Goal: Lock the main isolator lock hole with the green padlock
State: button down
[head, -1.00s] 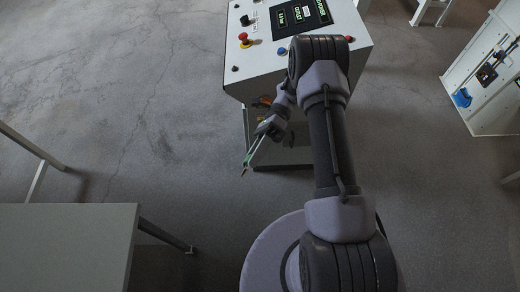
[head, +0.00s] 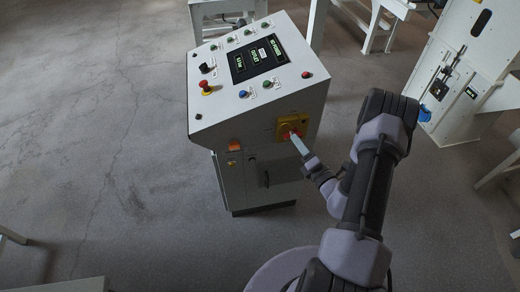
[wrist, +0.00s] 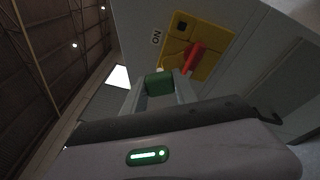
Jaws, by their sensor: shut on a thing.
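The green padlock (wrist: 159,84) is held between the two fingers of my gripper (wrist: 160,92) in the wrist view. A small pale part shows above its body; the shackle is hard to make out. The main isolator is a yellow plate (wrist: 208,57) with a red handle (wrist: 192,56), just beyond and right of the padlock. In the head view the isolator (head: 283,125) is on the cabinet's front, and my gripper (head: 297,142) reaches its lower right side. The padlock cannot be made out there. I cannot tell whether padlock and isolator touch, and the lock hole is not clear.
The white control cabinet (head: 238,140) has a sloped top with a screen (head: 258,58), several buttons and a red emergency stop (head: 205,87). An orange part (head: 235,145) sits left of the isolator. Another white cabinet (head: 450,85) stands at right. The floor at left is clear.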

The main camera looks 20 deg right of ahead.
jog(key=s+d+f+m+h, duration=0.2)
jog(key=s+d+h, duration=0.1)
jog(key=d+h, duration=0.1)
jog(key=shift+d+m, duration=0.3)
jog(key=shift+d, duration=0.3)
jog(key=shift+x, duration=2.8)
jog(key=shift+w, duration=0.2)
jog(key=shift+x, duration=1.45)
jog(key=c, duration=0.9)
grip_release()
jog(key=shift+w, duration=0.1)
